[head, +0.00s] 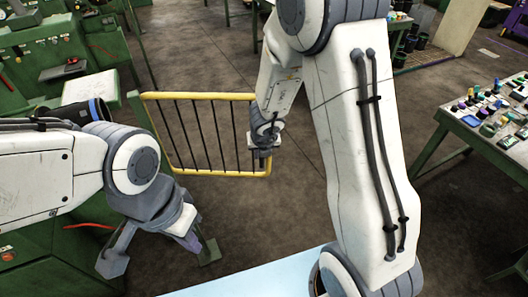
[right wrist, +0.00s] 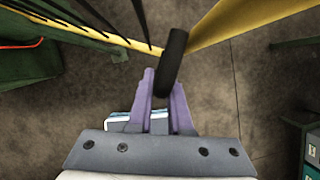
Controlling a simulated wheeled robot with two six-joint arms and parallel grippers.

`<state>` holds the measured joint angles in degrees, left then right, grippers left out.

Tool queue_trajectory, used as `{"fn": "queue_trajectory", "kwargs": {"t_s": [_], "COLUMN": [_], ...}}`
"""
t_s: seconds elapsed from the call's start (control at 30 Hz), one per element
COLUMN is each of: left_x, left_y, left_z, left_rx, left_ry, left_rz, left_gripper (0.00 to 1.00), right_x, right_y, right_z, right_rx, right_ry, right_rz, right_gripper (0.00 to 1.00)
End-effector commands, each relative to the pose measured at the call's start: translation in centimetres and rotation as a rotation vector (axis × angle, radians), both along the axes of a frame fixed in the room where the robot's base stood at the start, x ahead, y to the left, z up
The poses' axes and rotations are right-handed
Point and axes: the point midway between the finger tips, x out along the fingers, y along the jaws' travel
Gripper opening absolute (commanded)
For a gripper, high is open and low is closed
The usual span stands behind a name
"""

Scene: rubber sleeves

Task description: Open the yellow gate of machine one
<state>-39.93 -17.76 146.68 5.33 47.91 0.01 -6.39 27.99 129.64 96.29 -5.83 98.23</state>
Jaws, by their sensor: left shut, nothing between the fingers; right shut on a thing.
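The yellow gate (head: 200,96) with dark vertical bars stands beside the green machine (head: 20,60) in the head view. Its left side is near a green post, and it extends right across the floor. My right gripper (head: 264,148) is at the gate's right end. In the right wrist view, its purple fingers (right wrist: 161,88) are shut on a dark cylindrical handle (right wrist: 173,60) beside the yellow frame (right wrist: 235,22). My left gripper (head: 192,241) is shut and empty, low at the left, apart from the gate. My right arm hides part of the floor behind.
A green-legged table (head: 455,120) with many small items stands at the right. A pale blue surface (head: 255,278) lies at the bottom. Open brown floor (head: 285,215) lies between the gate and the right table. Green machinery fills the left side.

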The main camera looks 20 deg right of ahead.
Motion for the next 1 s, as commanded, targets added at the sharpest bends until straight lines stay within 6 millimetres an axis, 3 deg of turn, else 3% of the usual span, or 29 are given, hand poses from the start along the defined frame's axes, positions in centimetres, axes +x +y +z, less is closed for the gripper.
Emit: {"fn": "queue_trajectory", "kwargs": {"t_s": [0.27,0.3,0.37,0.73,1.0], "left_x": [0.0,0.0,0.0,0.0,0.0], "left_y": [0.0,0.0,0.0,0.0,0.0], "left_z": [0.0,0.0,0.0,0.3,3.8], "left_rx": [0.0,0.0,0.0,0.0,0.0], "left_ry": [0.0,0.0,0.0,0.0,0.0], "left_rz": [0.0,0.0,0.0,0.0,0.002], "left_gripper": [0.0,0.0,0.0,0.0,0.0], "right_x": [0.2,0.2,0.2,0.0,-1.7], "right_y": [0.1,0.1,0.1,0.0,0.3], "right_z": [0.2,0.2,0.1,0.5,5.1], "right_rx": [0.002,0.002,0.003,0.0,0.001], "right_ry": [-0.005,-0.005,-0.004,-0.002,-0.003], "right_rz": [0.002,0.002,0.002,0.001,0.003], "right_gripper": [0.0,0.25,0.47,0.47,0.47]}}
